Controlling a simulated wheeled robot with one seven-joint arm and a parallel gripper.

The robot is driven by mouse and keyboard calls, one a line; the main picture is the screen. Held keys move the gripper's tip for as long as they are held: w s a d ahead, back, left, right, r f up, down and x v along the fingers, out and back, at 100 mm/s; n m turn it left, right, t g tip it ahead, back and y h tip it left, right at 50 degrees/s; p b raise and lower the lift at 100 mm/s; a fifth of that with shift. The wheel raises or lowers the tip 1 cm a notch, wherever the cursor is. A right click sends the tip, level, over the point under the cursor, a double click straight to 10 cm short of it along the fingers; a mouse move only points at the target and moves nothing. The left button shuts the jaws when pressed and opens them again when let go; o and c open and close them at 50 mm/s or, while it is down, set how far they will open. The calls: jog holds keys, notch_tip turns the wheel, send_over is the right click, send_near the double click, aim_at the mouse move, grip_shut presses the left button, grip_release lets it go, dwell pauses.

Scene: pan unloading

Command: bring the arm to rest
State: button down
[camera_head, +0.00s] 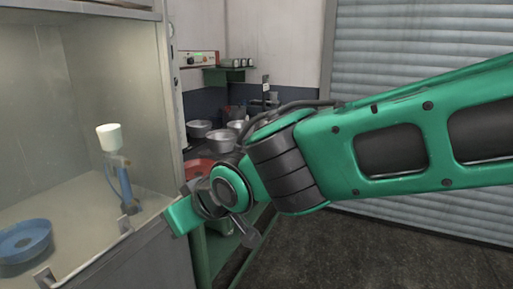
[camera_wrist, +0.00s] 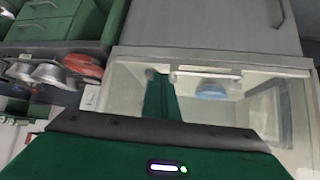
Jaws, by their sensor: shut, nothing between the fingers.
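My green and dark grey arm reaches in from the right in the head view and crosses the middle of the picture, bent at the wrist. In the wrist view, the green hand housing with a small light fills the bottom edge.
In the cabinet are a blue bowl (camera_head: 25,240) and a blue stand with a white top (camera_head: 109,138). Metal pans (camera_head: 200,129) and a red bowl (camera_head: 198,168) sit on the counter behind my wrist. A grey shutter (camera_head: 420,50) stands behind the arm; open floor (camera_head: 340,255) lies below.

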jog(key=w+d+f+m+h, duration=0.2)
jog(key=w+d, duration=0.2)
jog(key=d, duration=0.7)
jog(key=w+d+f+m+h, duration=0.1)
jog(key=w+d+m+h, duration=0.25)
jog(key=d, duration=0.75)
jog(key=s+d+f+m+g+h, duration=0.1)
jog(key=d, duration=0.7)
jog(key=s+d+f+m+h, duration=0.1)
jog(key=d+m, duration=0.1)
jog(key=d, duration=0.6)
jog(key=s+d+f+m+g+h, duration=0.1)
jog(key=s+d+m, duration=0.1)
jog(key=s+d, duration=0.35)
jog(key=s+d+f+m+g, duration=0.2)
jog(key=s+d, duration=0.1)
jog(key=d, duration=0.5)
jog(key=s+d+f+m+g, duration=0.1)
jog(key=s+d+m, duration=0.1)
jog(key=s, duration=0.5)
jog(key=s+d+f+m+g+y, duration=0.1)
jog(key=s+d+m, duration=0.1)
jog(key=s+d, duration=0.2)
jog(key=s, duration=0.3)
